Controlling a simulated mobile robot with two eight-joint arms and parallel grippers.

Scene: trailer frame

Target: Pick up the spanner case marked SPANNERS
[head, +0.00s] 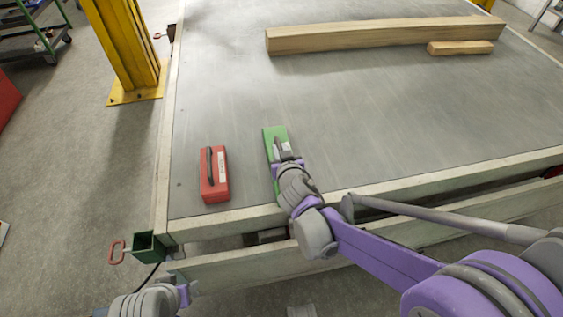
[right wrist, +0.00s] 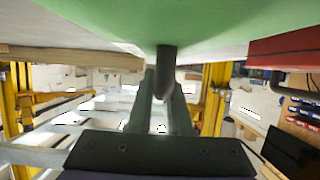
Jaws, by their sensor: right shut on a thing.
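A green case (head: 273,139) stands on the grey trailer deck near its front edge. My right gripper (head: 284,153) is over it. In the right wrist view the fingers (right wrist: 168,95) are shut on the dark handle (right wrist: 166,62) of the green case (right wrist: 190,18). A red case (head: 213,190) with a dark handle and a pale label stands to the left, apart from the gripper. It also shows in the right wrist view (right wrist: 285,46). I cannot read any lettering on either case. Part of my left arm shows at the lower left; its jaws cannot be made out.
A long timber beam (head: 370,37) and a short wood block (head: 460,47) lie at the back of the deck (head: 350,110). A pale frame rail (head: 235,219) edges the deck in front. A yellow post (head: 128,45) stands left of the trailer. The middle deck is clear.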

